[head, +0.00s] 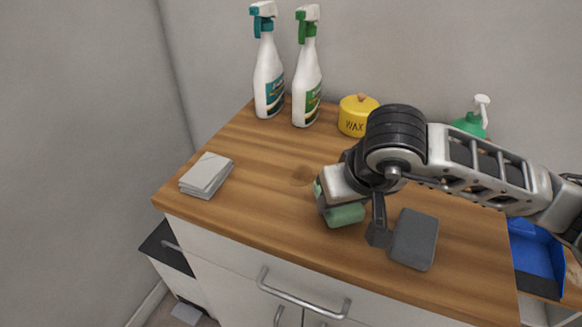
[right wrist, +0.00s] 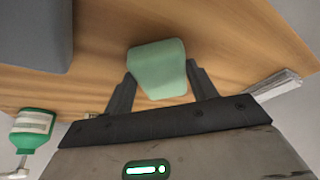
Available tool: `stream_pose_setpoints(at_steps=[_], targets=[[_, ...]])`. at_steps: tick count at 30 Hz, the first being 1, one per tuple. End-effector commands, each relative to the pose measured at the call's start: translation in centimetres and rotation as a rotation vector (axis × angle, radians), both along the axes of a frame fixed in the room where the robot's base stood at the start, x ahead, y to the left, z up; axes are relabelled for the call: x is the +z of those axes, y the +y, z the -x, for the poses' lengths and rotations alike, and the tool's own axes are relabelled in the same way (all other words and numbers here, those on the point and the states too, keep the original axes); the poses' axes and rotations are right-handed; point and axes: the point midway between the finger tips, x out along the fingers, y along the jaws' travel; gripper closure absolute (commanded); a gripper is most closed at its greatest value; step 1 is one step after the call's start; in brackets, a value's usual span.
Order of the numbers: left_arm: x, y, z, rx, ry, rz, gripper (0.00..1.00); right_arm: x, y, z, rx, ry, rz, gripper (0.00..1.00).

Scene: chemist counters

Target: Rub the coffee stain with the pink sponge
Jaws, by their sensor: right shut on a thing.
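A light green sponge (head: 345,216) is between the fingers of my right gripper (head: 350,208), over the front part of the wooden counter. The right wrist view shows the sponge (right wrist: 157,66) with a finger on each side, so the gripper (right wrist: 161,78) is shut on it. No pink sponge shows in either view. A brown coffee stain (head: 303,175) is on the counter, just left of and behind the held sponge, and not covered by it. I cannot tell whether the sponge touches the counter. My left gripper is not in view.
A dark grey block (head: 414,240) lies right of the gripper. Two spray bottles (head: 268,75) (head: 308,80), a yellow wax tin (head: 356,117) and a green pump bottle (head: 472,122) stand along the back. Folded grey cloths (head: 207,174) lie left. A blue tray (head: 536,250) is at right.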

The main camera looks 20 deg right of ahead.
Motion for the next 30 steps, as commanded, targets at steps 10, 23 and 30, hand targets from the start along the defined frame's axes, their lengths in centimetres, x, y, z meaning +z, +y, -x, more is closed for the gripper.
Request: stream_pose_setpoints(at_steps=[10, 23, 30], targets=[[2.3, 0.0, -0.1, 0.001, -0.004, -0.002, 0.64, 1.6, 0.0, 0.4, 0.002, 0.024, 0.003, 0.64], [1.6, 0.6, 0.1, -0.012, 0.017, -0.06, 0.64, 5.9, 0.0, 0.1, 0.001, 0.007, 0.001, 0.64], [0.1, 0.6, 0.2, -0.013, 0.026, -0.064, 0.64, 4.6, 0.0, 0.2, -0.002, 0.018, 0.002, 0.64]])
